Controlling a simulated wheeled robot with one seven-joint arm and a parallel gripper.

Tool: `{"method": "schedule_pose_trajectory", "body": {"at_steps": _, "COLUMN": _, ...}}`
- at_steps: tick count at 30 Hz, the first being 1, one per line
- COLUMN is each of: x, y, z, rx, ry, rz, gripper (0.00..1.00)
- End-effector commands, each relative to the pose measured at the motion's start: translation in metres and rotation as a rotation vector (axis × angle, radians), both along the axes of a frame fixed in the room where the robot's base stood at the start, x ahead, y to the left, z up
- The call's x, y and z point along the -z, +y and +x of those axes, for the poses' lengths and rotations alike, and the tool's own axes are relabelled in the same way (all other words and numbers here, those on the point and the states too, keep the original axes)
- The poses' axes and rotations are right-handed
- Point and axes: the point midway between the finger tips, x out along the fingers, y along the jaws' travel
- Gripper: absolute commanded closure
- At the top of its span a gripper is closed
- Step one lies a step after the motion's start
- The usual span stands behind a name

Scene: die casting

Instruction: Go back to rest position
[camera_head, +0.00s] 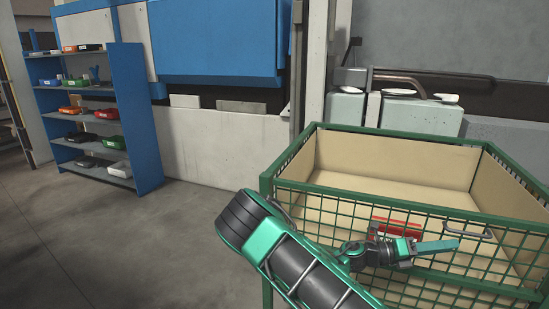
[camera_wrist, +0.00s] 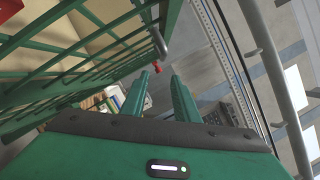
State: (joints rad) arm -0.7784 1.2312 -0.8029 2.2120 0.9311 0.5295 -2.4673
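My gripper (camera_head: 455,245) is at the front side of a green wire-mesh crate (camera_head: 395,203), pointing right. In the head view its teal fingers lie in front of the mesh. In the wrist view my gripper (camera_wrist: 161,77) shows two teal fingers apart, with a clear gap and nothing held between them. The crate (camera_wrist: 72,48) fills the upper left of the wrist view, close beside the fingers. I cannot tell whether they touch it.
The crate has beige inner panels (camera_head: 390,158) and a metal handle (camera_head: 468,229). A red object (camera_head: 400,229) shows near my wrist; its exact place is unclear. A blue shelf (camera_head: 135,115) with coloured bins stands at left. The grey floor (camera_head: 150,245) between is clear.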

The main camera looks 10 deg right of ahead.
Motion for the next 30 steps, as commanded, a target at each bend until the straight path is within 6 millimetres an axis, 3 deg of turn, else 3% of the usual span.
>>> {"method": "schedule_pose_trajectory", "body": {"at_steps": 6, "x": 0.018, "y": -0.019, "z": -0.045, "rx": 0.146, "ry": -0.286, "rz": 0.153, "gripper": 0.72}}
{"method": "schedule_pose_trajectory", "body": {"at_steps": 12, "x": 0.035, "y": -0.021, "z": -0.083, "rx": 0.319, "ry": -0.583, "rz": 0.262, "gripper": 0.72}}
{"method": "schedule_pose_trajectory", "body": {"at_steps": 22, "x": 0.046, "y": -0.001, "z": -0.13, "rx": 0.649, "ry": -1.049, "rz": 0.345, "gripper": 0.72}}
{"method": "schedule_pose_trajectory", "body": {"at_steps": 30, "x": 0.035, "y": 0.026, "z": -0.155, "rx": 0.942, "ry": -1.395, "rz": 0.335, "gripper": 0.72}}
